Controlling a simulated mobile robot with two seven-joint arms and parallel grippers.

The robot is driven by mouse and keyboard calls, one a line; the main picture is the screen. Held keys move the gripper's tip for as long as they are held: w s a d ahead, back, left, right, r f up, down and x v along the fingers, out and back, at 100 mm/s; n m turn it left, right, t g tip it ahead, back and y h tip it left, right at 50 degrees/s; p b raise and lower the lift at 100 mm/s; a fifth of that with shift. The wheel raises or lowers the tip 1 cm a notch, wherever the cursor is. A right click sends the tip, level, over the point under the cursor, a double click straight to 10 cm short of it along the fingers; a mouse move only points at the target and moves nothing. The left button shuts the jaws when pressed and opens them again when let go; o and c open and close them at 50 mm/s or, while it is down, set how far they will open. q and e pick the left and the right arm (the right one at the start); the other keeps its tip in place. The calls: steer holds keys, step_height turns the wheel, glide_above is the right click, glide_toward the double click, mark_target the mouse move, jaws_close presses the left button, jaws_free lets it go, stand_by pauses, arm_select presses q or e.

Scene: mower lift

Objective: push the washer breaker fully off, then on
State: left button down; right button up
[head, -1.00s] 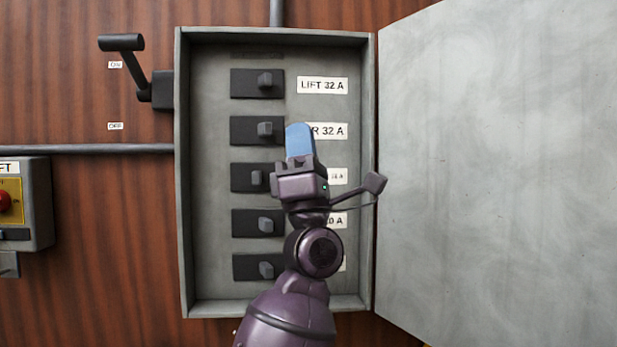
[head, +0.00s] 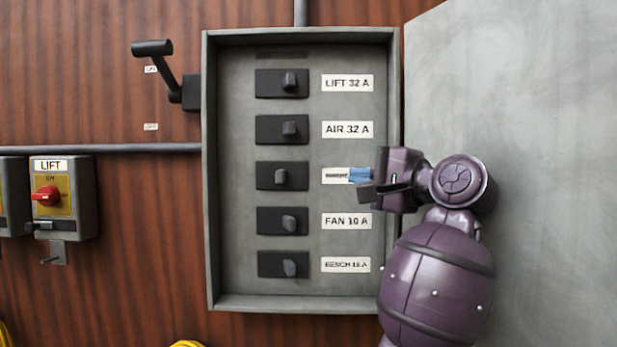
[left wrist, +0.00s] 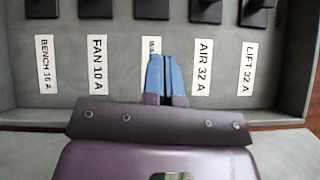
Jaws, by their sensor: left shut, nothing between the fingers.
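The third breaker (head: 280,177) in the open box is black with a grey lever, and it also shows in the left wrist view (left wrist: 152,8). Its lever sits a little further left than the other levers. Its label (head: 335,175) is partly covered by my fingers, so I cannot read it in full; the other four read LIFT, AIR, FAN and BENCH. My left gripper (head: 358,175) points left at this row with its blue fingertips together and empty, apart from the lever and to its right. It also shows in the left wrist view (left wrist: 166,76). My right gripper is not in view.
The AIR breaker (head: 283,129) is just above and the FAN breaker (head: 283,221) just below. The box's right wall (head: 397,100) and open door (head: 530,120) are beside my arm. A lever switch (head: 165,65) and a LIFT control box (head: 65,195) are at left.

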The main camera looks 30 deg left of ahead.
arm_select(q)
steer(key=shift+s+a+f+n, duration=0.15)
steer(key=shift+f+n, duration=0.15)
steer(key=shift+n, duration=0.5)
steer(key=shift+a, duration=0.1)
steer(key=p, duration=0.1)
glide_toward(285, 176)
steer(key=w+a, duration=0.2)
steer(key=w, duration=0.1)
steer(key=shift+r, duration=0.35)
steer(key=a, duration=0.1)
steer(key=s+a+p, duration=0.1)
steer(key=a, duration=0.1)
steer(key=shift+a, duration=0.1)
steer(key=shift+s+a, duration=0.25)
steer(key=shift+s+a+f, duration=0.1)
steer(key=shift+a+f, duration=0.05)
steer(key=shift+a, duration=0.05)
